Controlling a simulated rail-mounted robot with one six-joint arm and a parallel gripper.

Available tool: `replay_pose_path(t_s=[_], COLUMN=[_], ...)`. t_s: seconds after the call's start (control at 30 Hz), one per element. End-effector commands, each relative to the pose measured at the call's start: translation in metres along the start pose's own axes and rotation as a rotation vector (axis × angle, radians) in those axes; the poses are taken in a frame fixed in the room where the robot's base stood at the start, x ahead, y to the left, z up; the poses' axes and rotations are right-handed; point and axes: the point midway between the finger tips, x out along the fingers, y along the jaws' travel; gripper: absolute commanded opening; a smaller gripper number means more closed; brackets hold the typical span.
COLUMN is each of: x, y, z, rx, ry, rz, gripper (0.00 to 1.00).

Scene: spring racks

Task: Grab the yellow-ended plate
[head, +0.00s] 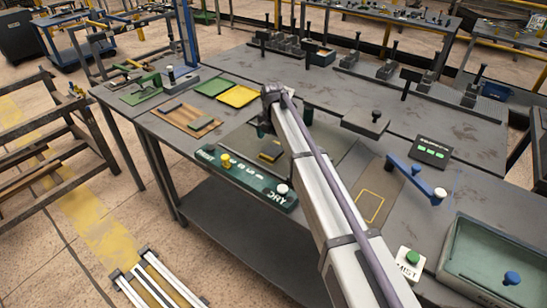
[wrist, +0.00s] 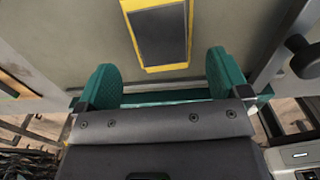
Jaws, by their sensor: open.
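The yellow-ended plate (head: 271,152) lies on a grey surface behind the green DRY panel in the head view; it is dark with yellow at its ends. In the wrist view the plate (wrist: 160,35) shows a dark grey face with yellow edging, and its far end is cut off by the top of the picture. My gripper (wrist: 161,72) is open, with its two green fingers wide apart. The plate's near end lies ahead of the gap between them, and nothing is held. In the head view my gripper (head: 284,122) is partly hidden by my arm.
A brown board (head: 187,119) and a yellow tray (head: 238,96) lie to the left.

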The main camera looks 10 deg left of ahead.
Motion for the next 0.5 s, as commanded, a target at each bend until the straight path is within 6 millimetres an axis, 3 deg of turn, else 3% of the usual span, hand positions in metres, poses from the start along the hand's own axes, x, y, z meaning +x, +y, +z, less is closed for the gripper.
replay_pose_path(t_s=[0.27, 0.5], x=[0.052, 0.049], y=[-0.002, -0.002], z=[0.001, 0.001], rx=[0.001, 0.001], ry=[0.0, 0.0], rz=[0.0, 0.0], gripper=[0.94, 0.94])
